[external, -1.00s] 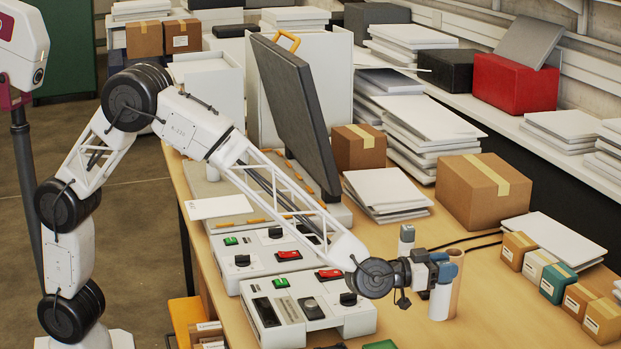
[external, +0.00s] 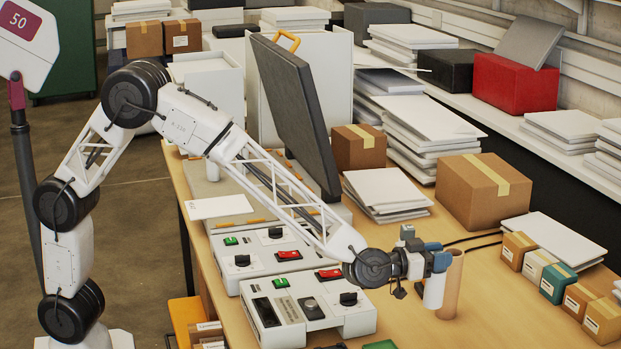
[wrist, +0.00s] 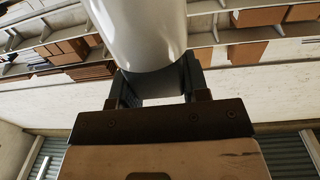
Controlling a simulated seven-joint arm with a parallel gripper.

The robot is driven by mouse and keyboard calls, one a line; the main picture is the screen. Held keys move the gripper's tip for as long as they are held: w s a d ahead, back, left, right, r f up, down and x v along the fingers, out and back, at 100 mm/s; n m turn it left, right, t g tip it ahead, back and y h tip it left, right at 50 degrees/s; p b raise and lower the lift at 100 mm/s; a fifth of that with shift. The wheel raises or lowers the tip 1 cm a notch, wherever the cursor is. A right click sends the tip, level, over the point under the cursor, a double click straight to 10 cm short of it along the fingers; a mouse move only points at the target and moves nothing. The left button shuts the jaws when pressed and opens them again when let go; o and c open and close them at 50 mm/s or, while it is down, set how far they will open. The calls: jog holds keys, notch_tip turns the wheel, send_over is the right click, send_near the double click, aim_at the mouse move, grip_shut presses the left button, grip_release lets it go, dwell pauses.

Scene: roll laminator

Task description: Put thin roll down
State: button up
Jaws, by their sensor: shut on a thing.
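My gripper (external: 438,260) is shut on a thin white roll (external: 434,292) and holds it roughly upright. In the wrist view the roll (wrist: 142,32) stands between the two dark fingers of my gripper (wrist: 158,88). Its lower end seems a little above the table, though the gap is hard to judge. A brown cardboard tube (external: 454,285) stands upright on the table just right of the held roll. I cannot tell whether the two touch.
White control units (external: 305,310) with red and green switches stand left of my gripper. Small boxes (external: 552,284) line the right, with a larger cardboard box (external: 482,192) behind. The wooden table (external: 500,325) is clear in front and right of the tube.

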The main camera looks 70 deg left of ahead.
jog(key=s+a+r+n+g+y, duration=0.1)
jog(key=s+a+n+y, duration=0.15)
jog(key=a, duration=1.45)
jog(key=s+a+n+g+y, duration=0.15)
jog(key=a+y, duration=0.25)
jog(key=a, duration=1.2)
jog(key=s+a+r+n+g+y, duration=0.1)
jog(key=s+a+n+y, duration=0.2)
jog(key=a, duration=1.4)
jog(key=s+a+n+g+y, duration=0.7)
jog(key=s+a, duration=2.1)
jog(key=a, duration=0.4)
jog(key=shift+s+a+f+g+y, duration=0.2)
jog(key=shift+a+f+g+y, duration=0.15)
jog(key=shift+a+f, duration=0.05)
jog(key=w+a+f, duration=0.1)
jog(key=w+a, duration=0.9)
jog(key=w, duration=0.2)
jog(key=shift+a+f, duration=0.3)
